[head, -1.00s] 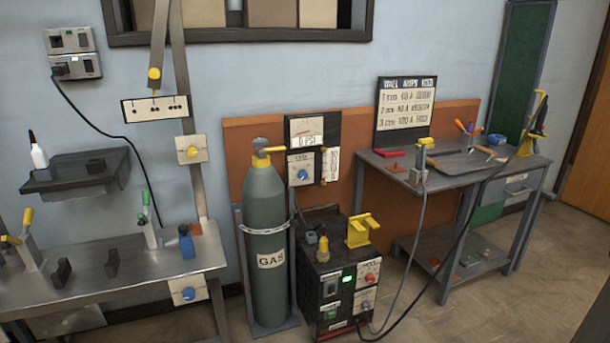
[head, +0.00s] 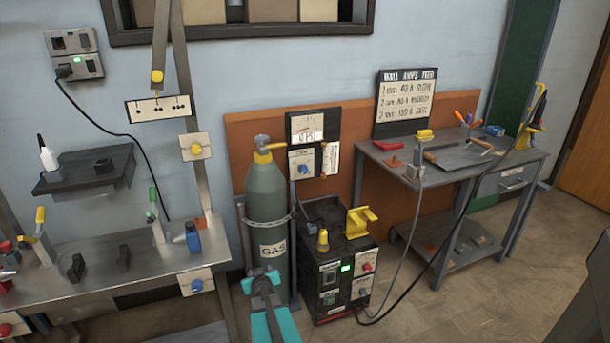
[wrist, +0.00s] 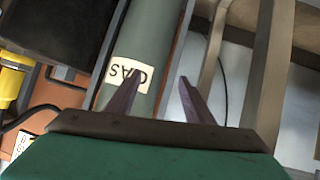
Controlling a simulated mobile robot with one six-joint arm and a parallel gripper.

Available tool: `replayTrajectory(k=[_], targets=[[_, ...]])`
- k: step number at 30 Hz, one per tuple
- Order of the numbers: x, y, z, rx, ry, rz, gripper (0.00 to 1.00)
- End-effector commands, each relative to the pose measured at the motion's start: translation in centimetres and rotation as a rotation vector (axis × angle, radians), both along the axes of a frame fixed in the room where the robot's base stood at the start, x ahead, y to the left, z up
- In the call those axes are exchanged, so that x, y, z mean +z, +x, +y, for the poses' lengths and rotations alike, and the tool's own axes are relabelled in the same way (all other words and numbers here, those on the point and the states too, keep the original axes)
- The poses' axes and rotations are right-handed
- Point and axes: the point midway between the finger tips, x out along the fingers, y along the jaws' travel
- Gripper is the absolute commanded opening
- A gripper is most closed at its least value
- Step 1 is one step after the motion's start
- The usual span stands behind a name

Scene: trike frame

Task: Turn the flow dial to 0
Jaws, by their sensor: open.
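A blue dial (head: 303,168) sits on a white plate on the wall panel, right of the gas cylinder's top; its label is too small to read, so I cannot confirm it is the flow dial. A gauge (head: 306,126) is above it. The green gas cylinder (head: 268,195) stands chained, and it also shows in the wrist view (wrist: 150,30), upside down with its GAS label. My gripper (head: 262,275) is in front of the cylinder's lower part, below and left of the dial. In the wrist view my gripper (wrist: 155,92) has its fingers apart, with nothing between them.
The welder box (head: 340,262) with a yellow holder stands right of the cylinder. A steel bench (head: 130,275) is at left, with another blue dial (head: 197,286) on its front. A yellow dial (head: 196,149) is on the post. A work table (head: 455,175) is at right; floor in front is clear.

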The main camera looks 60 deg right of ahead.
Motion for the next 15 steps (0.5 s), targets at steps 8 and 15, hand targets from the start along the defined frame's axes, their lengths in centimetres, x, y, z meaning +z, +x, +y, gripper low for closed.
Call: replayTrajectory(k=[8, 15], targets=[[11.0, -1.9, -9.6, 0.004, -0.133, -0.190, 0.48], [19.0, -5.0, -15.5, 0.040, -0.230, -0.308, 0.48]])
